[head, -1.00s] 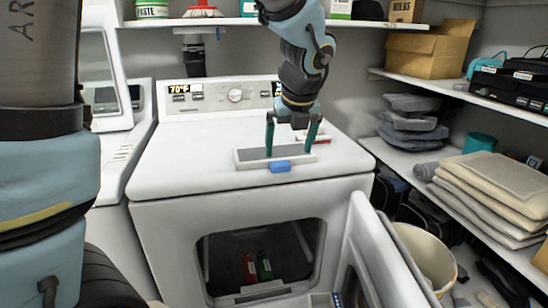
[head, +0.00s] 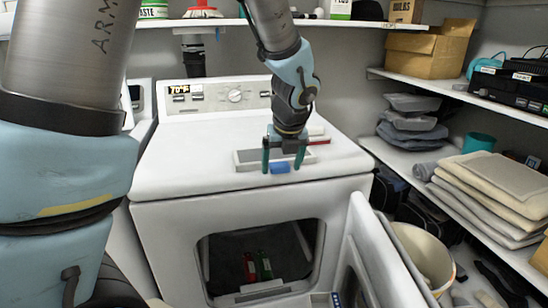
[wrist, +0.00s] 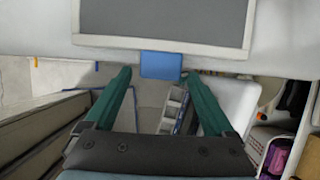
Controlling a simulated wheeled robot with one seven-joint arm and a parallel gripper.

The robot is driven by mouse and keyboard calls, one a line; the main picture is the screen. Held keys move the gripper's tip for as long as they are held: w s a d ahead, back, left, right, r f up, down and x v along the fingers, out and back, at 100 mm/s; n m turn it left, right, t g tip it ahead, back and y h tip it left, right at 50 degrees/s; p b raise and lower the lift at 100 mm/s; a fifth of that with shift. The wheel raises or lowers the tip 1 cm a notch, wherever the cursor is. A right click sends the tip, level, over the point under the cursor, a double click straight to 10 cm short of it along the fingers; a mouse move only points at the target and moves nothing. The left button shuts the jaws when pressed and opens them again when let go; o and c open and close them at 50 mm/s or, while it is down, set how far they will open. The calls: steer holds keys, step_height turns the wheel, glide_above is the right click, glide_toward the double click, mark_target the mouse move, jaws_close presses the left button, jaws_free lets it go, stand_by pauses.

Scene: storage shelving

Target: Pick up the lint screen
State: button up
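The lint screen (head: 246,156) lies flat on top of the white dryer near its front edge. It is a grey panel in a white frame with a blue tab (head: 280,167) at its front. In the wrist view the lint screen (wrist: 165,18) is at the top, with its blue tab (wrist: 160,65) just beyond and between the fingertips. My gripper (head: 284,170) is open and empty, its green fingers apart on either side of the tab; the wrist view also shows my gripper (wrist: 158,80). Contact with the tab does not show.
The dryer (head: 170,178) has its door (head: 372,250) open, with a red and a green item inside. A thin red-and-white item (head: 318,136) lies behind the screen. A bucket (head: 425,255) stands right. Shelves with folded cloths (head: 500,185) line the right wall. The dryer top's left side is clear.

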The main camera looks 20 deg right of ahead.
steer(key=c, duration=1.3)
